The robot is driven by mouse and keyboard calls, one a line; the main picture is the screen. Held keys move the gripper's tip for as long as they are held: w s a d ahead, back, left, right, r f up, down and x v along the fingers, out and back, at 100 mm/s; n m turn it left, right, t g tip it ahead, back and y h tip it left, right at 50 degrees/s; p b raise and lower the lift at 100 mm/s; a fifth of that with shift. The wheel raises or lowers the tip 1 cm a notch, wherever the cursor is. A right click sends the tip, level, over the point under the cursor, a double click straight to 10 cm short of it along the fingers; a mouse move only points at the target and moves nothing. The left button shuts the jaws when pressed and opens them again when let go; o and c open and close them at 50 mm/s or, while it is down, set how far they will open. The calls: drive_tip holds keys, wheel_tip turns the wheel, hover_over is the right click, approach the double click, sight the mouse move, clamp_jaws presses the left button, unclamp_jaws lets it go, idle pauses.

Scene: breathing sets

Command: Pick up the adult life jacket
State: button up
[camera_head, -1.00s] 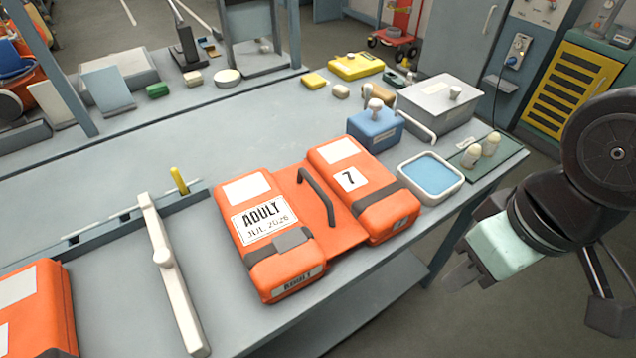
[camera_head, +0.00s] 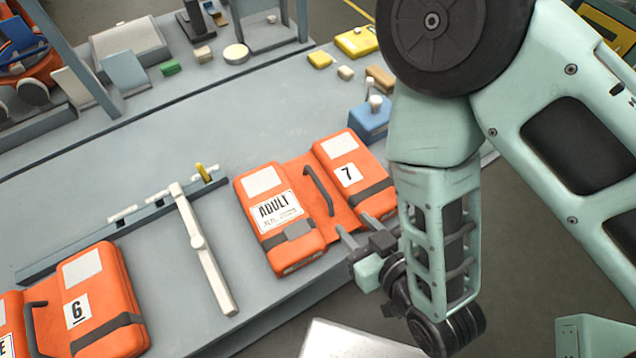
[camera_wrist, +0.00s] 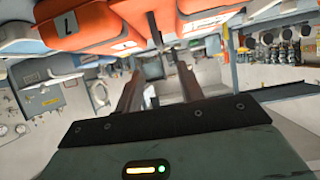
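The adult life jacket (camera_head: 283,222) lies flat on the grey workbench. It is orange, with two thick blocks joined by a thinner middle, an "ADULT" label on the left block, a "7" on the right block and a black handle (camera_head: 319,191) across the middle. My gripper (camera_head: 357,228) is at the jacket's near edge, by the right block, and partly hides it. In the wrist view the fingers (camera_wrist: 158,72) are apart with nothing between them. The jacket's orange blocks (camera_wrist: 112,22) and dark handle show beyond the fingertips, apart from them.
A second orange jacket marked "6" (camera_head: 98,292) lies at the lower left. A white bar (camera_head: 203,250) on the bench separates the two jackets. A blue box (camera_head: 368,120) stands behind the right block. My arm covers the bench's right end.

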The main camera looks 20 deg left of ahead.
sight(321, 186)
drive_tip(key=shift+y, duration=0.3)
drive_tip(key=b+x, duration=0.4)
drive_tip(key=b, duration=0.3)
drive_tip(key=shift+f, duration=0.1)
drive_tip(key=b+x, duration=0.2)
drive_tip(key=shift+w+a, duration=0.15)
drive_tip(key=shift+w, duration=0.1)
drive_tip(key=a+b, duration=0.1)
drive_tip(key=b, duration=0.5)
drive_tip(key=shift+w+f, duration=0.3)
drive_tip(key=shift+w, duration=0.1)
drive_tip(key=shift+w+a+b, duration=0.1)
drive_tip(key=shift+b, duration=0.4)
drive_tip(key=b, duration=0.3)
drive_tip(key=shift+w+a+f, duration=0.1)
drive_tip(key=shift+w+f, duration=0.05)
drive_tip(key=shift+f, duration=0.05)
drive_tip(key=shift+r+b+x, duration=0.25)
drive_tip(key=shift+b+x, duration=0.75)
drive_tip(key=shift+x, duration=0.1)
drive_tip(key=shift+w+p+x, duration=0.2)
drive_tip(key=shift+p+x, duration=0.6)
drive_tip(key=shift+x, duration=1.85)
clamp_jaws()
